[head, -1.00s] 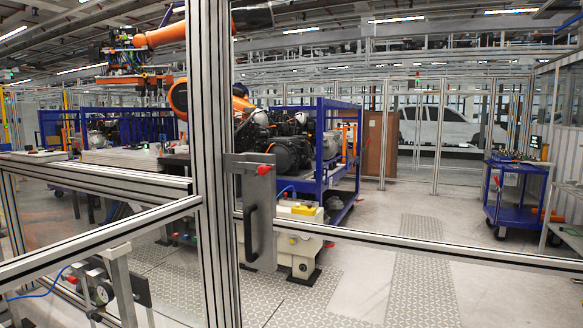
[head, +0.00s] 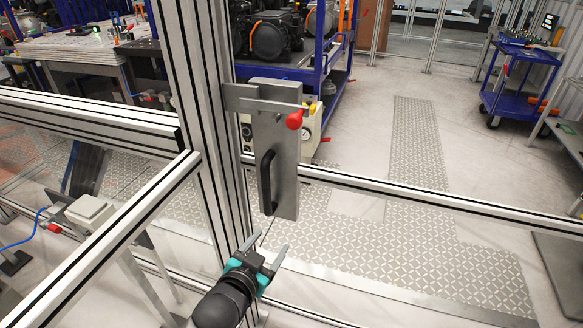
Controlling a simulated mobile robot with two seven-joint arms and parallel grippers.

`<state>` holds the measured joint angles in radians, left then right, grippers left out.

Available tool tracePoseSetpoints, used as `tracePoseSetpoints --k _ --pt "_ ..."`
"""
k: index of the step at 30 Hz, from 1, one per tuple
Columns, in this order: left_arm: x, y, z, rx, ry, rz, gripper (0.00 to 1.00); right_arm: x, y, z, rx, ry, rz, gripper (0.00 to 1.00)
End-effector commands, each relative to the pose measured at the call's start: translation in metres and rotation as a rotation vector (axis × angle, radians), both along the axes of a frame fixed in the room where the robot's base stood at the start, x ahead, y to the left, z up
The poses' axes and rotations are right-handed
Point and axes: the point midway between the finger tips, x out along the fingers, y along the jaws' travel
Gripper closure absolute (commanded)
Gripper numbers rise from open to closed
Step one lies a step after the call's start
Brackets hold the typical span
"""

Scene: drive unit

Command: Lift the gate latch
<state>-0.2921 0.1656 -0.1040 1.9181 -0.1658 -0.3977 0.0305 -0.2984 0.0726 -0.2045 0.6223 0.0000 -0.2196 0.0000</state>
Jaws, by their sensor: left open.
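The gate latch is a grey metal plate (head: 284,142) fixed at the aluminium gate post (head: 196,130) in the middle of the head view. A flat bar (head: 262,102) runs across its top and a red knob (head: 294,120) sticks out at the bar's right end. A black handle (head: 265,183) is on the plate's lower left side. My left gripper (head: 264,251) is below the plate, open and empty, its fingers pointing up towards the plate's lower end. It appears apart from the handle and the knob. My right gripper is not in view.
Aluminium rails (head: 420,205) run left and right from the post as a fence. Behind it stand a blue rack (head: 338,75) with engines and a blue trolley (head: 518,85). A patterned floor strip (head: 417,140) lies beyond, with bare floor around it.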

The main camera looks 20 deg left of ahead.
Motion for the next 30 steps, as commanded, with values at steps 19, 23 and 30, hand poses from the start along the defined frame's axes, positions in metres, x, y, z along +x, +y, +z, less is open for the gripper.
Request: tracePoseSetpoints --k 19,23,30 --pt "0.015 -0.001 0.219 0.022 -0.347 -0.005 0.3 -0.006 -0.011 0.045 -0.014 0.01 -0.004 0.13" --pt "0.033 -0.002 0.219 0.022 -0.347 -0.005 0.3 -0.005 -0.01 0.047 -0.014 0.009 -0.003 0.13" --pt "0.071 -0.004 0.219 0.021 -0.346 -0.005 0.3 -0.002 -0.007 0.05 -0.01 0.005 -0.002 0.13"
